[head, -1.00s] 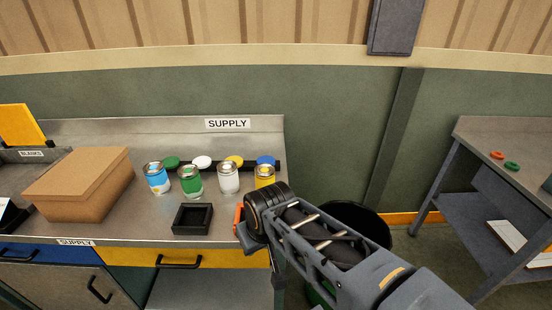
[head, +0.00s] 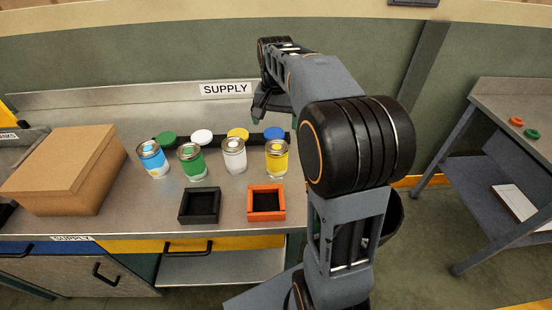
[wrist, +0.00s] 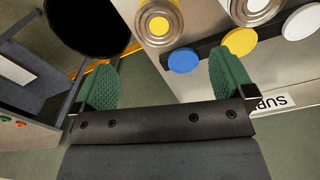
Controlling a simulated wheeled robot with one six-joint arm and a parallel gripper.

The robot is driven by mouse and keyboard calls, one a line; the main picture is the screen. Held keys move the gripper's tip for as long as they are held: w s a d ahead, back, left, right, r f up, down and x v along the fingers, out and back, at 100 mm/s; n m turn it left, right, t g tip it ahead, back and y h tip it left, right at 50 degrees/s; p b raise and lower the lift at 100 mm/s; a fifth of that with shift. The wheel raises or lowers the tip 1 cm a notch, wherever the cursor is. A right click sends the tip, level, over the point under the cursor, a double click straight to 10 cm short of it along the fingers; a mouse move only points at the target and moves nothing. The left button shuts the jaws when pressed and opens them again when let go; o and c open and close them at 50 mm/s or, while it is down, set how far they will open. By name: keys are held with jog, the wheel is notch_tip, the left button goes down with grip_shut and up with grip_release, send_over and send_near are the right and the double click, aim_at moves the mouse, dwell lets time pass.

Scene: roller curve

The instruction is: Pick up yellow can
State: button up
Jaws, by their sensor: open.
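The yellow can (head: 277,160) stands upright on the metal supply counter, rightmost in a row of cans. Its silver lid with a yellow centre shows from above in the wrist view (wrist: 159,22). My gripper (head: 268,108) is above the back of the counter, near the blue disc, behind and apart from the yellow can. In the wrist view, my gripper's green finger pads (wrist: 165,85) are spread wide with nothing held between them.
White (head: 234,156), green (head: 192,162) and blue (head: 152,160) cans stand left of the yellow one. Coloured discs lie in a black rack behind. A black tray (head: 185,218) and an orange tray (head: 251,215) sit in front. A cardboard box (head: 68,172) is at left.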

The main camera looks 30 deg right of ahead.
aim_at(276, 147)
notch_tip(276, 147, down, 8)
jog(key=shift+w+r, duration=0.1)
jog(key=shift+d+f, duration=0.2)
jog(key=shift+f, duration=2.45)
jog(key=shift+c, duration=0.3)
jog(key=c, duration=0.9)
